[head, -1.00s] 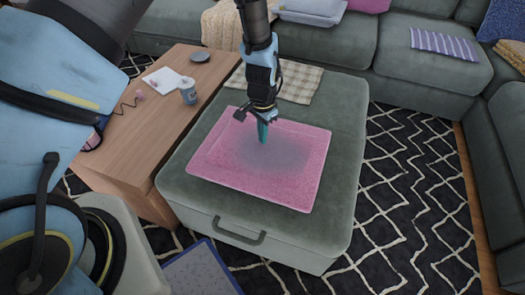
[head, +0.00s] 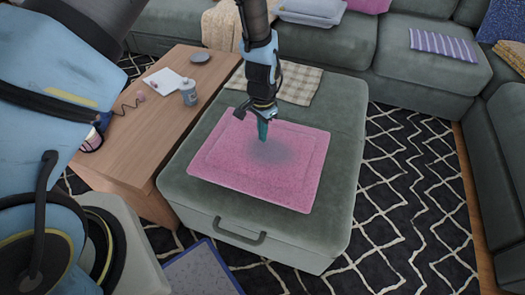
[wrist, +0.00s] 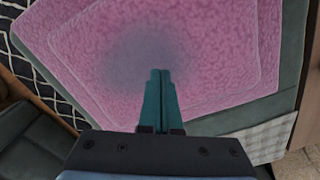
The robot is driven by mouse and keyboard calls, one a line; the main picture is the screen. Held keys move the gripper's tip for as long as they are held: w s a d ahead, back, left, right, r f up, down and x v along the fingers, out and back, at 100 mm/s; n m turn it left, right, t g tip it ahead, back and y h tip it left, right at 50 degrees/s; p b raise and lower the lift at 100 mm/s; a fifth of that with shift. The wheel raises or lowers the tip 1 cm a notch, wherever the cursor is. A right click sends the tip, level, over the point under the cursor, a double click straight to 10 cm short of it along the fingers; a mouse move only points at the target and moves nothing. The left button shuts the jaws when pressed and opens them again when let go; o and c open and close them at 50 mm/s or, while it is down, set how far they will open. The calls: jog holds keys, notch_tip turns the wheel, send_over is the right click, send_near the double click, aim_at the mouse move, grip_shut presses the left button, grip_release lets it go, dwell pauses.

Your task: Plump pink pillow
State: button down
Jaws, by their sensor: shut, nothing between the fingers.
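The pink pillow (head: 290,178) lies flat on the grey-green ottoman (head: 335,230). It has a raised inner border and a dark greyish patch near its middle. My gripper (head: 263,138) points down over the pillow's middle, its teal fingers together and empty. In the wrist view, the shut fingertips (wrist: 160,74) sit over the lower edge of the dark patch, with the pink pillow (wrist: 215,50) spread around them. I cannot tell whether the tips touch the fabric.
A wooden table (head: 140,130) with a cup (head: 189,92), paper (head: 162,80) and a dark round item stands left of the ottoman. A checked cloth (head: 285,80) lies on the ottoman's far side. Grey sofas (head: 410,70) line the back and right. A patterned rug (head: 410,190) covers the floor.

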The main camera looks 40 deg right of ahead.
jog(key=shift+f, duration=0.4)
jog(key=shift+f+b, duration=0.35)
jog(key=shift+b, duration=0.15)
jog(key=shift+f, duration=0.15)
dwell(0.8)
jog(key=shift+r+p, duration=0.55)
jog(key=shift+r, duration=0.25)
notch_tip(320, 180, up, 6)
jog(key=p, duration=0.4)
dwell(0.5)
